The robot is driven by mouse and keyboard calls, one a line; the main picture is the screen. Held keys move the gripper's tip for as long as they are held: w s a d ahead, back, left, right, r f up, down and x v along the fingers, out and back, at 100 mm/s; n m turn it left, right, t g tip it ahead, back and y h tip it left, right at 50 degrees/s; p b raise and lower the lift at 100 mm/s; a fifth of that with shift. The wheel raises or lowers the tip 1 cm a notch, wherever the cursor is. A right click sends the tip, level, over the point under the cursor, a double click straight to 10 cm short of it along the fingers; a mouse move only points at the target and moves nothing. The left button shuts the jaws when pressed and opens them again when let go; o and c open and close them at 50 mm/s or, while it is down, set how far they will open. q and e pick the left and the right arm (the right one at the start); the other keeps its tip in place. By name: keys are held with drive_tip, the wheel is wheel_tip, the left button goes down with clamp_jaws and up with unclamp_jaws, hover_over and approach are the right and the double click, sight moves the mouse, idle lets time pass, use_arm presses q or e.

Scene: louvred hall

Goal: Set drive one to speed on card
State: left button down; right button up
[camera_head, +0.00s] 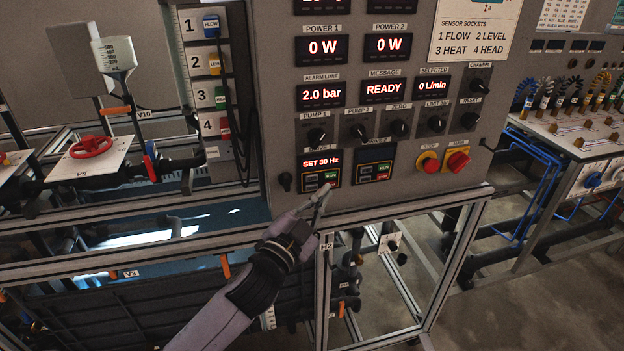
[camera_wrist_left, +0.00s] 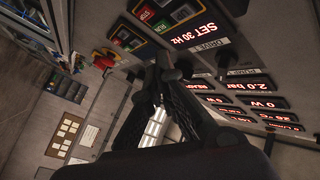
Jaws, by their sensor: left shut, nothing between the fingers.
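Drive one (camera_head: 320,168) is a small dark unit low on the grey panel. Its red display reads SET 30 Hz, with a green RUN button and small keys below. It also shows in the left wrist view (camera_wrist_left: 192,36), at the top. My left gripper (camera_head: 326,191) is shut and empty, its tips close to drive one's lower right edge in the head view. I cannot tell whether they touch it. In the left wrist view the fingers (camera_wrist_left: 166,82) are dark and partly shadowed. No speed card is readable. My right gripper is not in view.
Drive two (camera_head: 375,171) sits right of drive one. A red stop button (camera_head: 429,163) and a red-yellow main switch (camera_head: 458,161) are further right. Pump knobs (camera_head: 317,136) are above. A metal frame edge (camera_head: 400,213) runs below.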

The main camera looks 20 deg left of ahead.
sight(326, 169)
use_arm(q)
drive_tip(key=shift+w+a, duration=0.5)
drive_tip(key=shift+w, duration=0.25)
drive_tip(key=shift+w+a, duration=0.5)
drive_tip(key=shift+w, duration=0.2)
drive_tip(key=shift+w+r, duration=0.1)
idle(0.4)
drive_tip(key=shift+w+a, duration=0.2)
drive_tip(key=shift+w+a+p, duration=0.25)
drive_tip(key=shift+w+p, duration=0.05)
drive_tip(key=shift+p, duration=0.05)
idle(1.9)
drive_tip(key=shift+s+d, duration=0.45)
drive_tip(key=shift+s, duration=0.2)
